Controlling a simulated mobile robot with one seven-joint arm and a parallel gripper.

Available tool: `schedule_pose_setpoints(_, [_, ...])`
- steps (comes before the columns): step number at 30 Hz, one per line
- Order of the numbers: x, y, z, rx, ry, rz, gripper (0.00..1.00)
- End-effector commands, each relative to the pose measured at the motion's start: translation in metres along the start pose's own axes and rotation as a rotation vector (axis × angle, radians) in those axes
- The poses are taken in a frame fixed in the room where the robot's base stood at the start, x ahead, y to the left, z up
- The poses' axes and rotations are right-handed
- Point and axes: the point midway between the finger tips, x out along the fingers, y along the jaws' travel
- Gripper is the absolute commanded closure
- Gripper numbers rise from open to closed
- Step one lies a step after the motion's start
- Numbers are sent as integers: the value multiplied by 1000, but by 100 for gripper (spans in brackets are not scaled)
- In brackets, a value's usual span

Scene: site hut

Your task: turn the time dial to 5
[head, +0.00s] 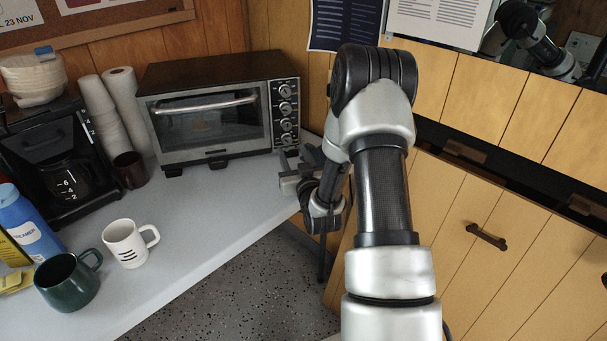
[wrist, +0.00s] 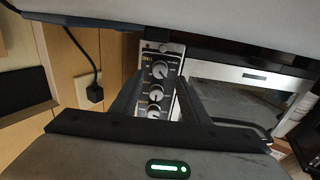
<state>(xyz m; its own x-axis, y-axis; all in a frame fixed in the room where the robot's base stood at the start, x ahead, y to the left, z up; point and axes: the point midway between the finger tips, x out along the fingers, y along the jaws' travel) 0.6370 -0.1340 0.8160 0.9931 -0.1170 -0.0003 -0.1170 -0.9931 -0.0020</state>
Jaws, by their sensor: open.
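A black and steel toaster oven (head: 212,113) stands at the back of the counter. Several round dials run down its right-hand panel, the lowest one (head: 286,139) nearest my gripper. I cannot read which is the time dial or its numbers. My gripper (head: 287,160) is in front of the panel's lower end, partly hidden by my arm. The wrist view appears upside down; a dial (wrist: 160,70) is clear near the panel's end, with more dials below it. My open gripper (wrist: 159,82) has its fingers either side of the panel, with nothing visibly held.
Paper cups (head: 100,105), a coffee maker (head: 50,165), a white mug (head: 126,243) and a green mug (head: 68,282) stand on the left of the grey counter (head: 195,215). The counter in front of the oven is clear. A wall outlet with a black plug (wrist: 94,93) shows in the wrist view.

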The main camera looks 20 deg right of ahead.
Motion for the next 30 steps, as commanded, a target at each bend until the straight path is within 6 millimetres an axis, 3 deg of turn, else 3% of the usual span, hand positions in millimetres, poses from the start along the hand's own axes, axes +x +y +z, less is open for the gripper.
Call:
schedule_pose_setpoints(9, [-80, 0, 0, 0, -4, 1, 59])
schedule_pose_setpoints(15, [-115, 0, 0, 0, -3, 1, 59])
schedule_pose_setpoints(21, [-128, 0, 0, 0, 1, 0, 59])
schedule_pose_setpoints(30, [-129, 0, 0, 0, 1, 0, 59])
